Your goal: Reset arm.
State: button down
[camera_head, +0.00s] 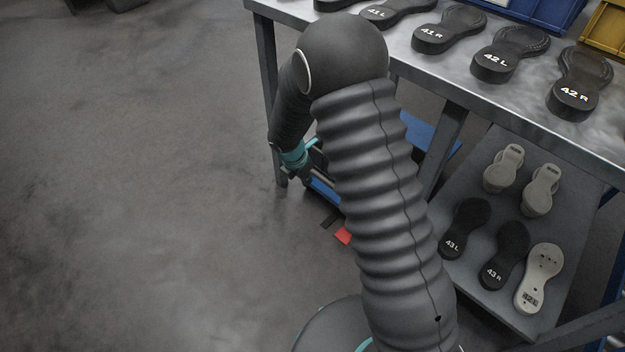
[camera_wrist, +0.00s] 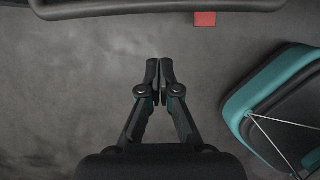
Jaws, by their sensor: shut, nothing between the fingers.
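My gripper (camera_wrist: 160,80) shows in the wrist view with its two black fingers together and nothing between them. Below it is bare grey floor. In the head view my arm rises from the bottom, bends over at the top and hangs down on the left.
A metal table (camera_head: 412,62) at the upper right bears black soles, among them 41 R (camera_head: 448,30) and 42 R (camera_head: 580,85). A lower shelf (camera_head: 480,290) holds grey and black soles. A red piece (camera_head: 343,236) lies near the floor. The left floor is clear.

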jog(key=v, duration=0.6)
jog(key=shift+s+a+r, duration=0.2)
jog(key=shift+r, duration=0.1)
jog(key=s+d+r+m+t, duration=0.1)
jog(key=s+d+r+m, duration=0.4)
jog(key=s+r+m, duration=0.4)
jog(key=s+d+r+m+t+y, duration=0.1)
jog(key=s+d+r+m, duration=0.4)
jog(key=s+r+m, duration=0.3)
jog(key=s+d+r+m+t+y, duration=0.1)
jog(key=s+d+r+m, duration=0.5)
jog(key=s+r+m, duration=0.3)
jog(key=shift+s+r+m, duration=0.3)
jog(key=shift+s+r, duration=0.05)
jog(key=shift+s, duration=0.6)
